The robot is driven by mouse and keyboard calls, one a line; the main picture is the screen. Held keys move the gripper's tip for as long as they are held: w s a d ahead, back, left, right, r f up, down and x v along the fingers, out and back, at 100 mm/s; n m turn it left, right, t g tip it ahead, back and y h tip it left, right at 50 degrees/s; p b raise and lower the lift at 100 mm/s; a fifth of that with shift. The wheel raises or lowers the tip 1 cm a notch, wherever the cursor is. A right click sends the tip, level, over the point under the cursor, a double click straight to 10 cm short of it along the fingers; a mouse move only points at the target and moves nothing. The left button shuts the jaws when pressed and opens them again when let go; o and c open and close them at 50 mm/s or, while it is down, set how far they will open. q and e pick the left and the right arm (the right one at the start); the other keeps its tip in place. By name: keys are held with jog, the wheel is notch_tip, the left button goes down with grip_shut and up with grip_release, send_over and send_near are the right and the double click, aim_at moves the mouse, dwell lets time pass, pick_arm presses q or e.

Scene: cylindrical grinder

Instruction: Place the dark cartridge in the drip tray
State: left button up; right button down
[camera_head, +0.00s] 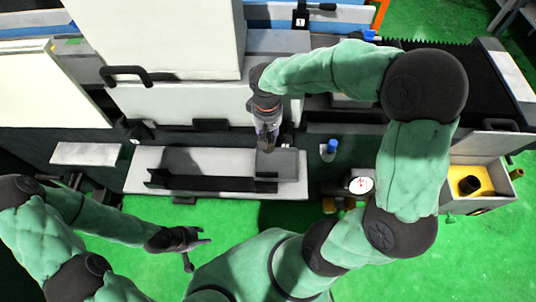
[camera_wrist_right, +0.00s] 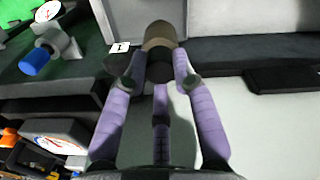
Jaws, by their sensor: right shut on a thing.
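The dark cartridge (camera_wrist_right: 160,38), a short cylinder with a brown body and a darker end, is between the fingertips of my right gripper (camera_wrist_right: 160,82) in the right wrist view. In the head view the right gripper (camera_head: 267,138) points down and is shut on it; the cartridge is small and partly hidden there. A long, low black tray (camera_head: 210,184), which looks like the drip tray, lies on the pale ledge, below and left of the right gripper. My left gripper (camera_head: 194,246) is over the green floor, fingers apart and empty.
A grey machine body with a black handle (camera_head: 124,75) stands behind the ledge (camera_head: 220,158). A blue-capped part (camera_head: 331,147) and a round dial (camera_head: 360,185) are right of the ledge. A yellow-lined bin (camera_head: 490,174) holding a dark cylinder (camera_head: 469,185) is far right.

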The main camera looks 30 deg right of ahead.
notch_tip(320, 180, down, 8)
jog(key=shift+r+b, duration=0.15)
jog(key=shift+b, duration=0.85)
jog(key=shift+f+b, duration=0.9)
jog(key=shift+f, duration=1.55)
jog(key=shift+f, duration=0.15)
jog(key=c, duration=1)
grip_release()
jog(key=shift+r, duration=0.25)
notch_tip(320, 180, up, 12)
jog(key=p, duration=0.4)
jog(key=shift+a+f, duration=0.1)
